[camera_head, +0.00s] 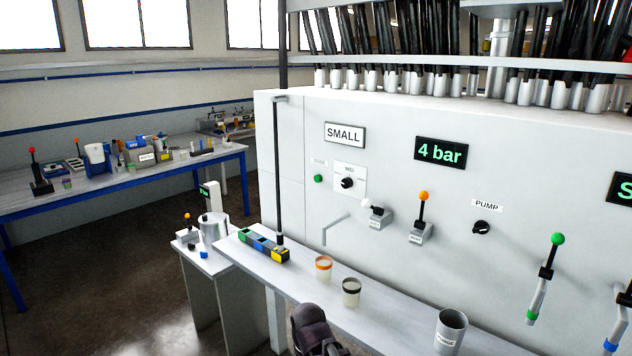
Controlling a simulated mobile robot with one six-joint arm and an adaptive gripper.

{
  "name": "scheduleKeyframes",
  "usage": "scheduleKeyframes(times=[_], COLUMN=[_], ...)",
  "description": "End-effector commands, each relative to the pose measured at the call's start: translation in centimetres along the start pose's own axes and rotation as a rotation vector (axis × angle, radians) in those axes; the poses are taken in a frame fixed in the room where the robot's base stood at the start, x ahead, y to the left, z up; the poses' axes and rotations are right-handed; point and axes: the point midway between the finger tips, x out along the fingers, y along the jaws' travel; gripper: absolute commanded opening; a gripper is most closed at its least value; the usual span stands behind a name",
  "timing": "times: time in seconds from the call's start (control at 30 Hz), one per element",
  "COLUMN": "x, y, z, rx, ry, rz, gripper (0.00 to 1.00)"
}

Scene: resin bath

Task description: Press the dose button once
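A dark part of my arm, seemingly my gripper (318,335), shows at the bottom edge, in front of the shelf. It is well below the green button and apart from it. Its fingers are not clear and the lower part is cut off by the picture edge.
A black knob (347,183), a white-ball lever (377,211), an orange-ball lever (423,210) and the PUMP knob (481,227) are on the panel. A bent grey spout (335,228) sticks out below. Two cups (323,269) (351,292) and a grey beaker (450,332) stand on the shelf.

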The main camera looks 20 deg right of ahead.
Motion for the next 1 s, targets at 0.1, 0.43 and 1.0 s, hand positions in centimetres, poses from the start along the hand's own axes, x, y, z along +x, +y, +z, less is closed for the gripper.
scheduleKeyframes(times=[0.1,0.43,1.0], x=[0.00,0.00,0.00], y=[0.00,0.00,0.00], z=[0.00,0.00,0.00], rx=[0.000,0.000,0.000], ry=[0.000,0.000,0.000], rz=[0.000,0.000,0.000], gripper=[0.00,0.00,0.00])
